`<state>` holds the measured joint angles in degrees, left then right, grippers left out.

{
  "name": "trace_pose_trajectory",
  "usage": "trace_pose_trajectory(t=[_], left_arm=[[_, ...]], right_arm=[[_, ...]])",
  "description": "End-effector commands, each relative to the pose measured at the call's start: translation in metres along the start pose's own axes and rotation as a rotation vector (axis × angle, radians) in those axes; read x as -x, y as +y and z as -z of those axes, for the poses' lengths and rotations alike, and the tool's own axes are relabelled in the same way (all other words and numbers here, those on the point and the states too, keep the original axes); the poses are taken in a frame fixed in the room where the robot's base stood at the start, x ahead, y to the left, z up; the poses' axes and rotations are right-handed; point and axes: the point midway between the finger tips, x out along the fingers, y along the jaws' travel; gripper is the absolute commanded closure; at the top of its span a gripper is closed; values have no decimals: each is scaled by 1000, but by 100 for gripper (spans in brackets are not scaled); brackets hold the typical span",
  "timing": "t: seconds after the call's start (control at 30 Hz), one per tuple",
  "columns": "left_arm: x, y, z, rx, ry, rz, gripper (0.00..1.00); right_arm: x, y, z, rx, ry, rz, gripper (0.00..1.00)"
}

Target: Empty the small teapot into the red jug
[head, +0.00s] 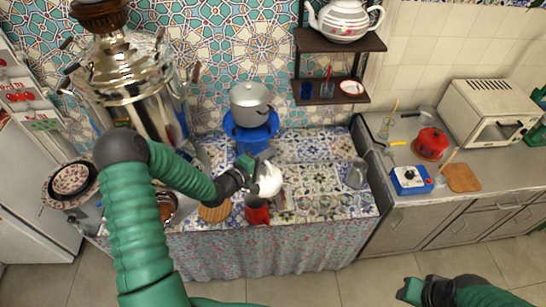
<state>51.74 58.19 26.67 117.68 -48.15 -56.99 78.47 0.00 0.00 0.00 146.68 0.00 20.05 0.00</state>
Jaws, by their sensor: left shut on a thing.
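The small teapot (269,181) is a rounded white shape at the front part of the tiled counter. My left gripper (256,175) is shut on it from its left side, and the fingers hide part of it. The red jug (257,213) stands at the counter's front edge, just below the teapot in the picture. The teapot appears to be over or just behind the jug. Its spout, its exact tilt and any flow are too small to tell. My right gripper (412,291) is low at the right, over the floor and away from the counter; its opening is unclear.
A large samovar (135,95) stands at the left behind my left arm. A silver pot (250,103) sits on a blue stand behind the teapot. Glasses and a metal mug (356,173) stand to the right. A shelf (330,97) hangs above.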

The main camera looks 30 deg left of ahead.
Motion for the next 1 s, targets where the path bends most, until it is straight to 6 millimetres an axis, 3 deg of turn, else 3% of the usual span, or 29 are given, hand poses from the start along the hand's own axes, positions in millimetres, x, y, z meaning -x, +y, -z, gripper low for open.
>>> trace_pose_trajectory(t=[0.6,1.0], left_arm=[[1,5,41,180,-35,-2,100],[0,4,50,225,-45,0,100]], right_arm=[[16,0,4,0,0,0,64],[17,0,4,0,0,0,64]])
